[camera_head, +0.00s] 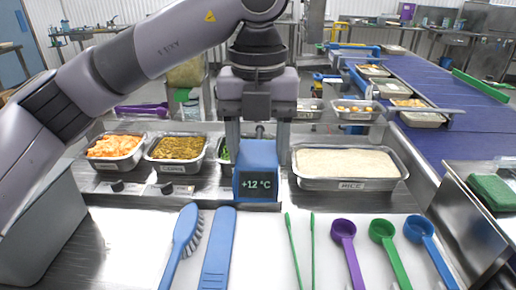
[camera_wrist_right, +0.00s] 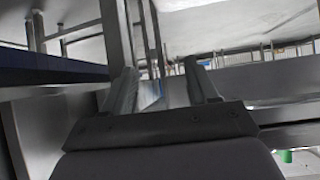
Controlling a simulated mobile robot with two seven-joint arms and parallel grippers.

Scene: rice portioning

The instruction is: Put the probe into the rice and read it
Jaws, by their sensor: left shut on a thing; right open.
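The blue probe unit (camera_head: 258,160) stands at the middle of the head view with its dark display reading +12 °C; a decimal point is not clear. My left gripper (camera_head: 257,135) comes down from above, with a finger on each side of the unit's top, shut on it. The rice pan (camera_head: 350,184) with the RICE label is just to the right of the unit, full of pale rice (camera_head: 345,162). No probe tip shows in the rice. My right gripper (camera_wrist_right: 165,90) shows only in the right wrist view, open and empty.
Pans of orange food (camera_head: 115,148) and lentil-like food (camera_head: 176,150) stand left of the unit. A blue brush (camera_head: 184,240), a blue scraper (camera_head: 219,250), green tongs (camera_head: 302,250) and several scoops (camera_head: 382,232) lie on the white front board. A green sponge (camera_head: 492,191) lies at right.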

